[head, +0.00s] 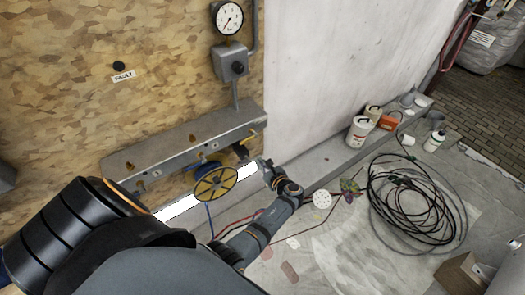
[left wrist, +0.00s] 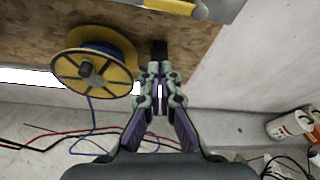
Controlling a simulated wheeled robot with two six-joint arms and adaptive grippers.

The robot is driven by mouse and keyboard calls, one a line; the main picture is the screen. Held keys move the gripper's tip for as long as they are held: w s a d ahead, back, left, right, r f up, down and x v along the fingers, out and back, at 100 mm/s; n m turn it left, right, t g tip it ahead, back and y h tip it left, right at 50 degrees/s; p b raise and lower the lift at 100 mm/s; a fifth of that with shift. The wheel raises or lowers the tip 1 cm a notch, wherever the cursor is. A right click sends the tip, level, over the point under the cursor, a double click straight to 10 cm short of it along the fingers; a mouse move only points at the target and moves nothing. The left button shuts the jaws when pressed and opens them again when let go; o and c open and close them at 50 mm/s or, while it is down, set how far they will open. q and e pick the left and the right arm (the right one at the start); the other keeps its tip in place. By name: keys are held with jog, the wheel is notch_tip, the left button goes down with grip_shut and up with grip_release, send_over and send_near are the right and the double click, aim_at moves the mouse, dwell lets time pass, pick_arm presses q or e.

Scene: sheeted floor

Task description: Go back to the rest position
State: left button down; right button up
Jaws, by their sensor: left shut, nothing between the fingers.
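My left gripper (head: 264,166) is at the end of my left arm, close to the wall below the right end of the metal shelf. In the left wrist view its two fingers (left wrist: 158,72) are together at the tips, with nothing between them. A small black part (left wrist: 159,50) on the wall shows just beyond the fingertips; I cannot tell whether they touch it. A yellow handwheel or reel (head: 215,183) with a blue centre is just left of the gripper, and it also shows in the left wrist view (left wrist: 95,62). My right gripper is not in view.
A grey metal shelf (head: 185,142) juts from the chipboard wall, under a pressure gauge (head: 228,18). A low ledge (head: 325,172) bears white tubs (head: 359,131). A black cable coil (head: 415,205) and a cardboard box (head: 460,272) lie on the floor at right. Thin cables trail below the gripper.

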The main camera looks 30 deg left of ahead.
pick_arm(q)
jog(key=s+d+f+n+g+h+b, duration=0.1)
jog(key=s+f+n+h, duration=0.1)
jog(key=s+f, duration=0.45)
jog(key=s+d+f+n+g+h+b, duration=0.1)
jog(key=s+f+h, duration=0.15)
jog(key=f, duration=0.75)
jog(key=s+d+f+n+g+h+b, duration=0.1)
jog(key=s+f+n+h, duration=0.1)
jog(key=s+f, duration=0.55)
jog(key=s+f+n+h+b, duration=0.1)
jog(key=s+f+n, duration=0.4)
jog(key=s, duration=0.3)
jog(key=s+d+f+n+g+h+b, duration=0.1)
jog(key=s+f+n+h, duration=0.1)
jog(key=s+f+n, duration=0.3)
jog(key=s+f+n+g+h+b, duration=0.1)
jog(key=s+f+n, duration=0.4)
jog(key=s, duration=0.7)
jog(key=shift+s+d+f+h+b, duration=0.2)
jog(key=shift+s+f+h+b, duration=0.2)
jog(key=shift+f+h, duration=0.4)
jog(key=shift+f, duration=0.1)
